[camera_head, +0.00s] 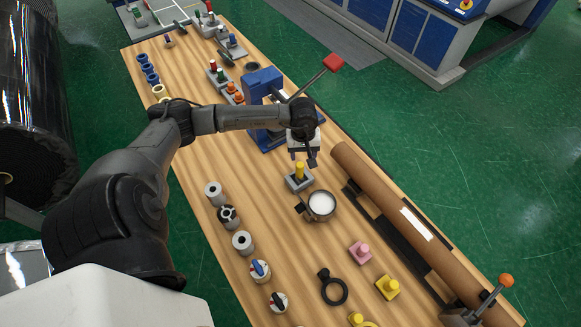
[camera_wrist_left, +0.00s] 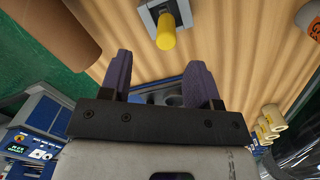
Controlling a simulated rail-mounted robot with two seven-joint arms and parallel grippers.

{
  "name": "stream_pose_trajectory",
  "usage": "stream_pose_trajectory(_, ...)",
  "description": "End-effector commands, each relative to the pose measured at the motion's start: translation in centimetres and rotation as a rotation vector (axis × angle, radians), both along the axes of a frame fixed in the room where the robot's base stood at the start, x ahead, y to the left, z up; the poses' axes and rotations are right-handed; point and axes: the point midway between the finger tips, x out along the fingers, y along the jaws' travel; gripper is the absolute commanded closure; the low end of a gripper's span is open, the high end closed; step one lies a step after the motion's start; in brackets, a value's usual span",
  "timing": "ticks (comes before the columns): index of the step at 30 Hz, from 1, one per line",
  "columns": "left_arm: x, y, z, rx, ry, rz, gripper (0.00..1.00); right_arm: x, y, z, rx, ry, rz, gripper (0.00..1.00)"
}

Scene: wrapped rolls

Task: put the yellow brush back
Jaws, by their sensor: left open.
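A yellow upright handle (camera_head: 299,171), which looks like the brush, stands in a small grey block (camera_head: 292,185) on the wooden table. No bristles show. In the left wrist view the yellow handle (camera_wrist_left: 166,32) and the grey block (camera_wrist_left: 148,16) are at the top, beyond the fingertips. My left gripper (camera_head: 305,161) is above and close to the handle in the head view. In the left wrist view my left gripper (camera_wrist_left: 161,64) has its dark fingers spread with nothing between them. My right gripper does not show.
A round pot with white contents (camera_head: 321,204) stands close to the grey block. A long brown roll (camera_head: 390,215) lies along the right edge. A blue press (camera_head: 263,120) with a red-knobbed lever is behind. Bare wood lies left of the block.

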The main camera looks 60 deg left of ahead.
Motion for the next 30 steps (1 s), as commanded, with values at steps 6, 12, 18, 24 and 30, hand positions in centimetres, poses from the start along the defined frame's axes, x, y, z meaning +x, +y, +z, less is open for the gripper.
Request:
stream_pose_trajectory(6, 1.0, -12.7, -0.8, -0.514, -0.152, 0.2, 0.44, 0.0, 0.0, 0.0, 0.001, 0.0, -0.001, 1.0)
stream_pose_trajectory(12, 1.8, -23.8, 4.8, -1.247, -0.164, 0.695, 0.44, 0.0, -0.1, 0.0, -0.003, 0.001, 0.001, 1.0)
stream_pose_trajectory(18, 2.3, -25.0, 10.2, -1.891, 0.05, 1.373, 0.44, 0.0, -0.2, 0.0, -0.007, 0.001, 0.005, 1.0)
stream_pose_trajectory(24, 0.6, -21.1, 8.9, 2.191, -0.406, -2.078, 0.44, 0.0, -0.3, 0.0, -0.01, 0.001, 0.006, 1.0)
stream_pose_trajectory(30, -5.5, -19.5, 2.5, 1.297, -0.479, -1.75, 0.44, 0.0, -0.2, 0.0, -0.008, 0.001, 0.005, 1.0)
